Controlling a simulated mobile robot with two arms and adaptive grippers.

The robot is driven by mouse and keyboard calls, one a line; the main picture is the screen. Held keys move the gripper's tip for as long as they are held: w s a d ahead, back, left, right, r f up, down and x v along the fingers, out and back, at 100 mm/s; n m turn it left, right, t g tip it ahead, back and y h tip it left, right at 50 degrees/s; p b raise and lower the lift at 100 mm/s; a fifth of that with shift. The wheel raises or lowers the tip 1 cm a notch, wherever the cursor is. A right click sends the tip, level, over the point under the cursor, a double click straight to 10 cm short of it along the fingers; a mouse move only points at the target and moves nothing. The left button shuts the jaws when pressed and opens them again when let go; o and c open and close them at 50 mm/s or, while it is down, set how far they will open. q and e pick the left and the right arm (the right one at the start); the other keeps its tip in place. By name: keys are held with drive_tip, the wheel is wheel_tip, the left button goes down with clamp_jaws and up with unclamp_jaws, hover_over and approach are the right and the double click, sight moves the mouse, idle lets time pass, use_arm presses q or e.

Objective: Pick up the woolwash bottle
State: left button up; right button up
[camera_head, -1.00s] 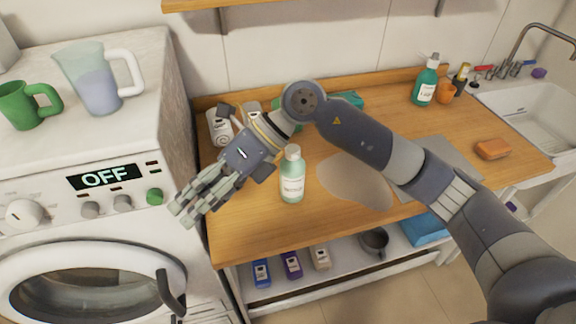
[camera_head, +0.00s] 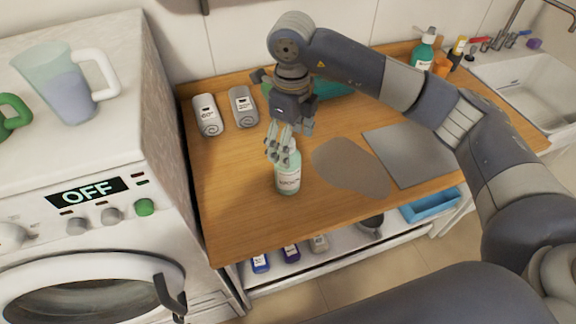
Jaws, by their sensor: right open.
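A pale green bottle with a white label (camera_head: 288,183) stands upright on the wooden counter (camera_head: 240,215). It appears to be the woolwash bottle, though its label is too small to read surely. My right gripper (camera_head: 279,152) points down at the bottle's top, its fingers open. The fingers hide the cap and neck, and I cannot tell whether they touch the bottle. My left gripper is not in view.
Two rolled towels (camera_head: 207,115) (camera_head: 243,106) lie behind on the left. A grey mat (camera_head: 408,155) and beige patch (camera_head: 345,168) lie right of the bottle. A green soap bottle (camera_head: 423,50) stands by the sink (camera_head: 515,90). The washing machine (camera_head: 150,150) is left.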

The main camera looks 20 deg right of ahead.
sight(287, 181)
drive_tip(key=f+p, duration=0.1)
drive_tip(key=f, duration=0.2)
drive_tip(key=f+p, duration=0.1)
drive_tip(key=shift+w+a+f+p, duration=0.2)
drive_tip(key=shift+a+p, duration=0.1)
drive_tip(key=shift+a, duration=0.1)
drive_tip(key=shift+s+f, duration=0.1)
drive_tip(key=shift+f, duration=0.3)
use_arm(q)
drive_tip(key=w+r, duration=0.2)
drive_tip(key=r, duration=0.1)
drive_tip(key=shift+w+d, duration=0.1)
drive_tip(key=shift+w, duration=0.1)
use_arm(e)
drive_tip(key=shift+c, duration=0.3)
drive_tip(key=c, duration=1.3)
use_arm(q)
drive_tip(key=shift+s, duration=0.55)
use_arm(e)
drive_tip(key=shift+c, duration=0.4)
